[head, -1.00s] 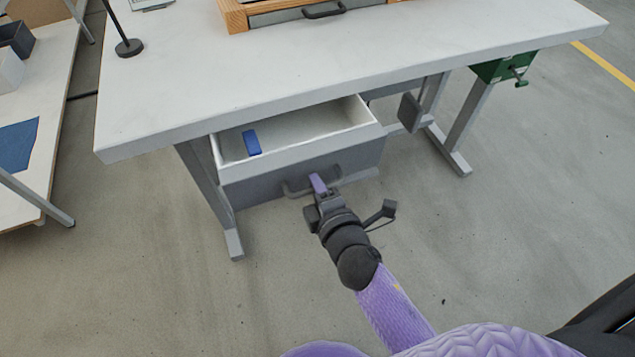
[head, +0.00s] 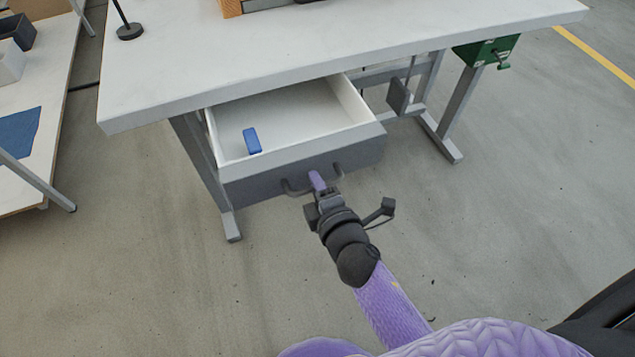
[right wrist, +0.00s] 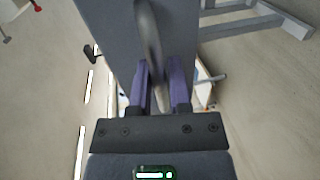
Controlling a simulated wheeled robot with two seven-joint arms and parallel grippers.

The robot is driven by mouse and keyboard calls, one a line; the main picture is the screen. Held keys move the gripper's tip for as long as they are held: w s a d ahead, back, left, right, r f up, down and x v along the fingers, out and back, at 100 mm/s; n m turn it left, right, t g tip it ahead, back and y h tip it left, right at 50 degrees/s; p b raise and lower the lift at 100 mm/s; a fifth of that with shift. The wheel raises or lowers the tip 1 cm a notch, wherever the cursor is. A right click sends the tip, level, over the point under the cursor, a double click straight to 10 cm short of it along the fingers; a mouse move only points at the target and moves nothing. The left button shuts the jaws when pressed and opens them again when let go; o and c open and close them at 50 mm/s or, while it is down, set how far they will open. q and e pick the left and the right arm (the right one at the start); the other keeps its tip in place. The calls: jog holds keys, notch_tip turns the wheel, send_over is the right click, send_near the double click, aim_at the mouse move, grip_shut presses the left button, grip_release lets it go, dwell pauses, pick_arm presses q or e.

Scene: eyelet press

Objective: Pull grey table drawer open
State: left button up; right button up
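The grey table drawer (head: 270,177) stands well out from under the white tabletop, with its white inside showing. A blue block (head: 252,141) lies in it near the left front. The drawer's dark bar handle (head: 293,189) runs across its grey front. My right gripper (head: 317,181) is at the middle of the handle. In the right wrist view, the purple fingers of my right gripper (right wrist: 160,85) stand on either side of the handle (right wrist: 149,35) and appear closed around it. My left gripper is not in view.
The white table (head: 330,50) spans the scene above the drawer. A green vise-like fixture (head: 486,50) hangs at its right edge. A grey table leg (head: 205,170) stands left of the drawer. The floor in front is clear. Another bench (head: 45,110) stands at the left.

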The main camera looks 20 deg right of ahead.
jog(key=shift+o, duration=1.2)
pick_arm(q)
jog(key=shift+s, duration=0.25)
pick_arm(e)
jog(key=shift+o, duration=0.2)
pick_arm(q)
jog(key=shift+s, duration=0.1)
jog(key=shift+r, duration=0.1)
pick_arm(e)
jog(key=shift+s, duration=0.1)
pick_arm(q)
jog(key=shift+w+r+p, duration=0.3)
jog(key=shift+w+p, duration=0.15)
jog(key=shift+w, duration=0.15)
pick_arm(e)
jog(key=v, duration=0.9)
jog(key=shift+s, duration=0.35)
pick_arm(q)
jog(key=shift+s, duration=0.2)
pick_arm(e)
jog(key=shift+r, duration=0.1)
